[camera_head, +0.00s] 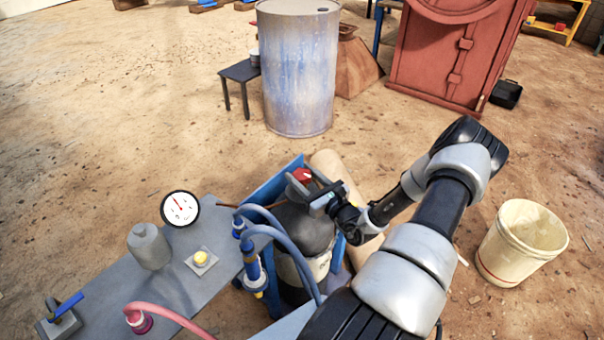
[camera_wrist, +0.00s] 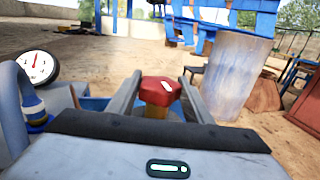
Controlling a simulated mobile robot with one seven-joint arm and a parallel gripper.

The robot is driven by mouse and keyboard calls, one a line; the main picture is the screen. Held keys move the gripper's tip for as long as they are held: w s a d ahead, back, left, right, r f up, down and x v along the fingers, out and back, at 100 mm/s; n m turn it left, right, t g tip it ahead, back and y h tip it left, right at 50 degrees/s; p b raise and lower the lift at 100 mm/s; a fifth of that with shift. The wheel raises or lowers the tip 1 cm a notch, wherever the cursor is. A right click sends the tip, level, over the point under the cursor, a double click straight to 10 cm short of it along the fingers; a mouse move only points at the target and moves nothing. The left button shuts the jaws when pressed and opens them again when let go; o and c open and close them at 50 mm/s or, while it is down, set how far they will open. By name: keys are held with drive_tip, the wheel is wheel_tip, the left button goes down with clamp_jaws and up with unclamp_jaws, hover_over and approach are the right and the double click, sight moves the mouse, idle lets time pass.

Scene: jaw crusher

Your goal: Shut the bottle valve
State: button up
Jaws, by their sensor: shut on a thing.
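The bottle valve has a red handwheel with a white mark (camera_head: 303,174) on top of the dark gas bottle (camera_head: 306,228), which stands in a blue frame beside the bench. The red handwheel (camera_wrist: 161,91) also shows in the wrist view, with a brass-coloured stem below it. My gripper (camera_head: 308,185) reaches in from the right at the bottle's top. In the wrist view its two fingers (camera_wrist: 160,96) stand on either side of the red handwheel and are shut on it. The exact finger contact is hard to make out.
A grey bench (camera_head: 190,275) at the lower left carries a round gauge (camera_head: 180,208), a yellow button (camera_head: 201,258) and a blue-handled lever (camera_head: 64,308). Blue hoses (camera_head: 288,246) loop close to the bottle. A white bucket (camera_head: 522,243) stands at right; a drum (camera_head: 299,70) stands behind.

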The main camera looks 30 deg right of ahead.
drive_tip(key=shift+m+h, duration=0.4)
drive_tip(key=shift+h, duration=0.2)
drive_tip(key=o, duration=1)
drive_tip(key=shift+o, duration=0.2)
drive_tip(key=shift+s, duration=0.1)
drive_tip(key=s+p, duration=0.2)
drive_tip(key=s, duration=1.5)
drive_tip(key=shift+s, duration=0.15)
